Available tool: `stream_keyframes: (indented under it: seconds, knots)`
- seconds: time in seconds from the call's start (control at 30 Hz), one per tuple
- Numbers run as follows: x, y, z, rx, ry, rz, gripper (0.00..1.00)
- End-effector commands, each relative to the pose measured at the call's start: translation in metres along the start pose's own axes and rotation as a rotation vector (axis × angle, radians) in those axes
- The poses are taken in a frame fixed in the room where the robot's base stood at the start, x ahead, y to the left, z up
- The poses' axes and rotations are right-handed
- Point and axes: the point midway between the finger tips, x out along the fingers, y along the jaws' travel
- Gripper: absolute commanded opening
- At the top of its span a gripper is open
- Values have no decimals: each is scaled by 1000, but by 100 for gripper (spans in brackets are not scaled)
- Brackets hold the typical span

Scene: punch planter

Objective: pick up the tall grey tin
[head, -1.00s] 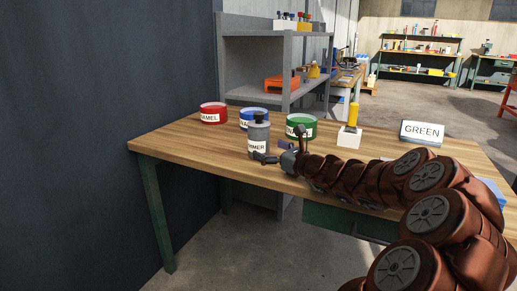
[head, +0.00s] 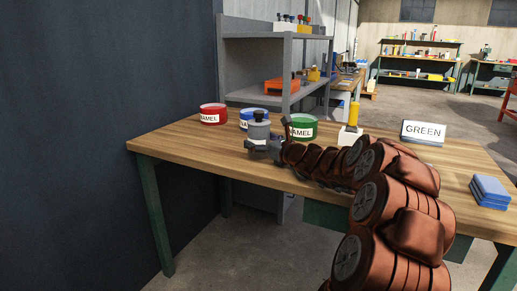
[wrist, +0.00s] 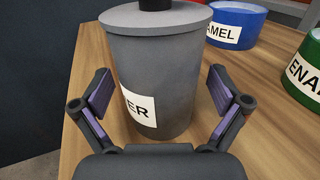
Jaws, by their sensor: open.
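The tall grey tin (head: 259,132) stands upright on the wooden table, with a black knob on top and a white label ending in "ER". In the wrist view the grey tin (wrist: 155,70) fills the middle, its top edge partly cut off. My gripper (wrist: 160,92) is open, with one purple-padded finger on each side of the tin's near part. Gaps show between the pads and the tin. In the head view my gripper (head: 266,150) is low at the tin's front and hides its lower part.
A red tin (head: 213,114), a blue tin (head: 246,115) and a green tin (head: 303,128) stand behind and beside it. A yellow-handled tool in a white block (head: 350,130), a "GREEN" sign (head: 424,133) and blue pads (head: 490,191) are to the right. The table's left end is clear.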

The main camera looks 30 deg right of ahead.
Motion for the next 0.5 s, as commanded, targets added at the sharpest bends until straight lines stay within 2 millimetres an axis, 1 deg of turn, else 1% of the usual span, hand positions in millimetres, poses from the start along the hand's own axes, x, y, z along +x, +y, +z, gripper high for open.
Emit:
stream_keyframes:
  seconds: [0.1,0.3,0.5]
  knots:
    - [4,1,0,0,0,1,99]
    - [4,1,0,1,-1,1,99]
    - [3,1,0,0,-1,1,78]
